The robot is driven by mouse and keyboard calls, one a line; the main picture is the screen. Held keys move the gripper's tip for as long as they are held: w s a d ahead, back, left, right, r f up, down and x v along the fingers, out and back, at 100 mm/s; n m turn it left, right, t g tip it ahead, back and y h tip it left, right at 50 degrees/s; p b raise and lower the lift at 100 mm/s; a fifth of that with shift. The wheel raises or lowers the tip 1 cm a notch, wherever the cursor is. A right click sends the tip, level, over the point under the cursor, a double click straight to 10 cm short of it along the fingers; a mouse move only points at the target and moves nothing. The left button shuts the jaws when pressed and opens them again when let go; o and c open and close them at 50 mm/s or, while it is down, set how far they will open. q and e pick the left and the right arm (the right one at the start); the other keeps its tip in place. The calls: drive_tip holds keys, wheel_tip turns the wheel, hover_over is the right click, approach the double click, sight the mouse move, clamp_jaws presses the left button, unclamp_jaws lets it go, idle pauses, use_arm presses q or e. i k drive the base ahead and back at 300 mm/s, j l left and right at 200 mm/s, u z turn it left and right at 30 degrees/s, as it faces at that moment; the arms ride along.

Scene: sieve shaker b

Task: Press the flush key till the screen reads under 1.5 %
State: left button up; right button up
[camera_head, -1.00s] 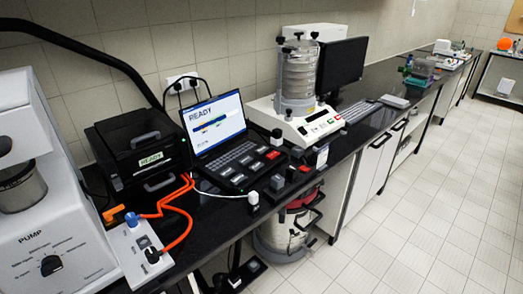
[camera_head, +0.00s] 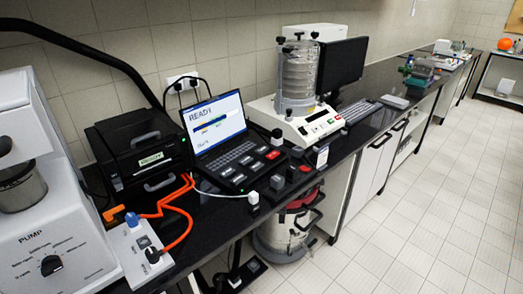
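A laptop-like screen (camera_head: 213,122) stands open on the dark bench and shows "READY" at its top, with a small coloured graphic and smaller text I cannot read. No percentage is legible. In front of it is a panel of keys (camera_head: 248,168), mostly dark or grey, with a few red ones. The key labels are too small to read, so I cannot tell which is the flush key. Neither my left nor my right gripper is in view.
A black box unit (camera_head: 140,150) with a lit label stands left of the screen. A white pump unit (camera_head: 48,235) fills the lower left. A sieve shaker (camera_head: 297,85) stands to the right. Orange tubing (camera_head: 178,215) and a white cable cross the bench front. The floor at right is clear.

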sight(263, 149)
drive_tip(key=u, duration=1.35)
drive_tip(key=i+l, duration=0.1)
drive_tip(key=l, duration=0.3)
drive_tip(key=i+l, duration=0.15)
drive_tip(key=l, duration=0.25)
drive_tip(key=i+l, duration=0.1)
drive_tip(key=l, duration=0.3)
drive_tip(key=i+l, duration=0.1)
drive_tip(key=l, duration=0.3)
drive_tip(key=i+l, duration=0.15)
drive_tip(key=l, duration=0.3)
